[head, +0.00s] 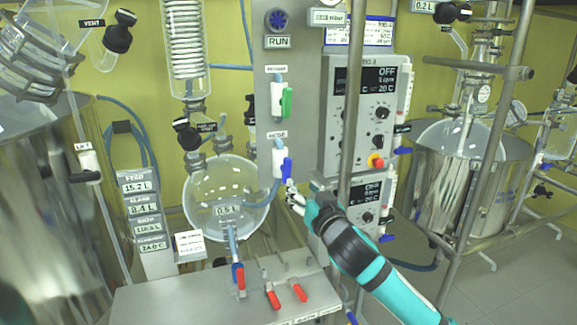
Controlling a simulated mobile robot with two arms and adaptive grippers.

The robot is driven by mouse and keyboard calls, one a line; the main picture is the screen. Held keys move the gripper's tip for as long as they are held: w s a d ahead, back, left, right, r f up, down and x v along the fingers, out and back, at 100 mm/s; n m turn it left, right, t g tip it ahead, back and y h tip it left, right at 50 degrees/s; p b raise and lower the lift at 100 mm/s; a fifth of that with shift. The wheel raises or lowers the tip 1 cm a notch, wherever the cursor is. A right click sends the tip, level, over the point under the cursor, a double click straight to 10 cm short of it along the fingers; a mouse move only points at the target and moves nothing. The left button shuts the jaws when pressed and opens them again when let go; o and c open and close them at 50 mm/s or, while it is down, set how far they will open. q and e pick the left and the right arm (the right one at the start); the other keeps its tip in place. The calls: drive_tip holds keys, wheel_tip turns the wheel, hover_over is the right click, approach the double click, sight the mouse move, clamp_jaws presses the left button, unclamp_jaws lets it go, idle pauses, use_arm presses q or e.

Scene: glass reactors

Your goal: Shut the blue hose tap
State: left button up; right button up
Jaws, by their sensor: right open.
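The blue hose tap (287,168) is on the grey upright panel, below a tap with a green handle. Its blue handle hangs about vertical beside a white valve body, and a blue hose runs down from it. My right gripper (292,192) comes in from the lower right and is open, with its fingertips just below the blue handle's lower end. I cannot tell whether they touch it. My left gripper is out of view.
The green-handled tap (287,103) sits above. A round glass flask (228,195) is left of the panel. Controller boxes (362,115) and a metal post stand close on the right. Red-handled valves (272,298) rise from the bench (170,300) below.

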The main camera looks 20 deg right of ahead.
sight(288, 170)
drive_tip(key=w+p, duration=0.2)
drive_tip(key=w, duration=0.8)
drive_tip(key=shift+w, duration=0.15)
drive_tip(key=shift+w+f, duration=0.1)
drive_tip(key=shift+w, duration=0.6)
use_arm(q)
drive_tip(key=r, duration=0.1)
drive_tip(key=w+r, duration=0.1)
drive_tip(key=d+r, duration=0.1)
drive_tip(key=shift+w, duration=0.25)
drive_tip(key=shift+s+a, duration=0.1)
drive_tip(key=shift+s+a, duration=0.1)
use_arm(e)
clamp_jaws()
